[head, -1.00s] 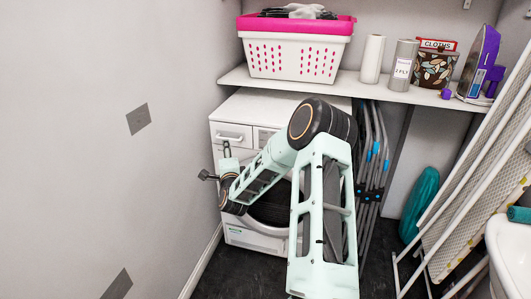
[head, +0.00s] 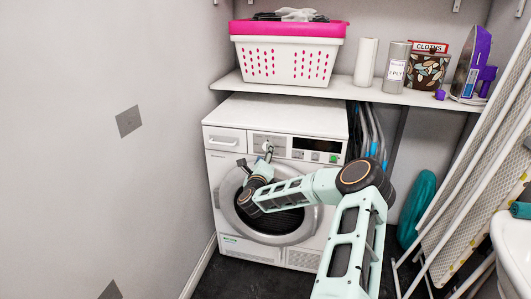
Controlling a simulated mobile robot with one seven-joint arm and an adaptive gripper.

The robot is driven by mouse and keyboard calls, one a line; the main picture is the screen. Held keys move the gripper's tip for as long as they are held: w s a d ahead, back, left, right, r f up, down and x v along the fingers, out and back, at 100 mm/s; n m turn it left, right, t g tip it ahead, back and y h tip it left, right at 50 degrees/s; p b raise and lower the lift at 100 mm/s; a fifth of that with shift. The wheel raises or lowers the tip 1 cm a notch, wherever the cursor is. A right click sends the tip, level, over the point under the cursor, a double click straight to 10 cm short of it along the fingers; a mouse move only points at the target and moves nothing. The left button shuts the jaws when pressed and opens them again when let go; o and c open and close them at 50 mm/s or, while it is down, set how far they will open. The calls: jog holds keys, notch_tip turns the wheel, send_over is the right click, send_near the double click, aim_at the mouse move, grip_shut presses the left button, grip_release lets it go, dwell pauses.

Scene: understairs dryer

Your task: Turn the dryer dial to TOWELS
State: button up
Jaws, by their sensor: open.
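The white dryer (head: 276,116) stands under the shelf, with its control panel along the top front and a round door below. The dial area (head: 262,141) is on the panel, left of the dark display (head: 317,146). My gripper (head: 268,152) is in front of this part of the panel, its fingers pointing up towards it. The fingers are small and dark here, and I cannot tell whether they touch the dial. The dial's markings are too small to read, and the fingers partly cover the dial. My arm crosses the door from the right.
A shelf (head: 290,91) above the dryer holds a pink-and-white basket (head: 285,62), rolls, a cloths bin and a purple iron (head: 472,66). Folded grey frames stand right of the dryer. An ironing board (head: 470,170) leans at the right. A wall is close on the left.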

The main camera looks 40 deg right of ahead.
jog(key=shift+b+x, duration=0.3)
jog(key=shift+x, duration=1.8)
jog(key=c, duration=1.2)
